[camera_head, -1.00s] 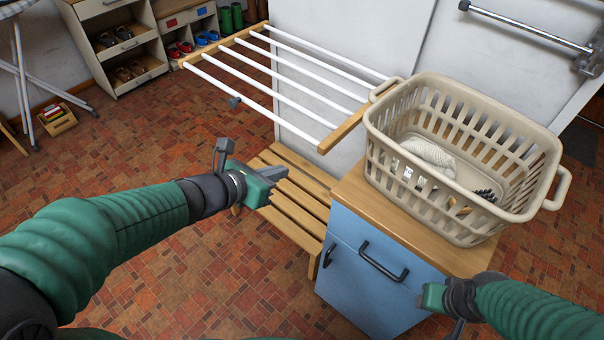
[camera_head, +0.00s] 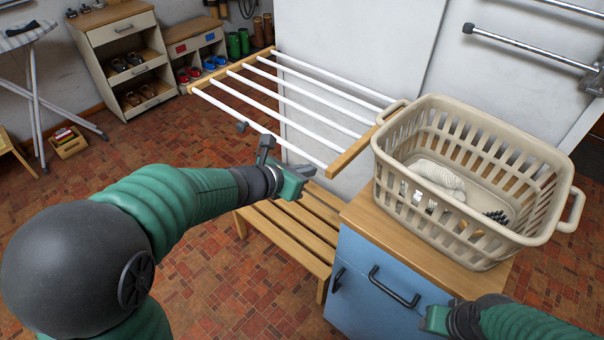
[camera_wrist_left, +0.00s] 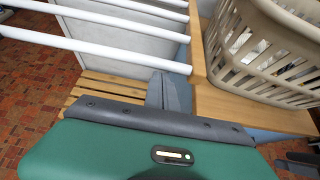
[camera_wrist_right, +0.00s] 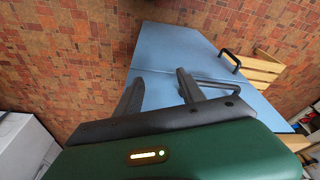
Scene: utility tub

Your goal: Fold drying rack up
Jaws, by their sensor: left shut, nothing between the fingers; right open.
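The drying rack (camera_head: 349,158) sticks out level from the pale wall panel, with a wooden frame and several white bars. Its bars also cross the top of the left wrist view (camera_wrist_left: 95,50). My left gripper (camera_head: 306,172) is shut and empty, at the rack's front edge near its right front corner. It appears just below the front bar; I cannot tell if it touches. In the left wrist view its closed fingers (camera_wrist_left: 164,92) point toward the rack's wooden end. My right gripper (camera_wrist_right: 158,92) is open and empty, in front of the blue cabinet (camera_head: 375,290).
A beige laundry basket (camera_head: 470,225) with a white cloth inside stands on the cabinet's wooden top, close to the rack's right end. A slatted wooden bench (camera_head: 285,235) sits below the rack. A shoe shelf (camera_head: 125,60) stands at the back left. The tiled floor at left is open.

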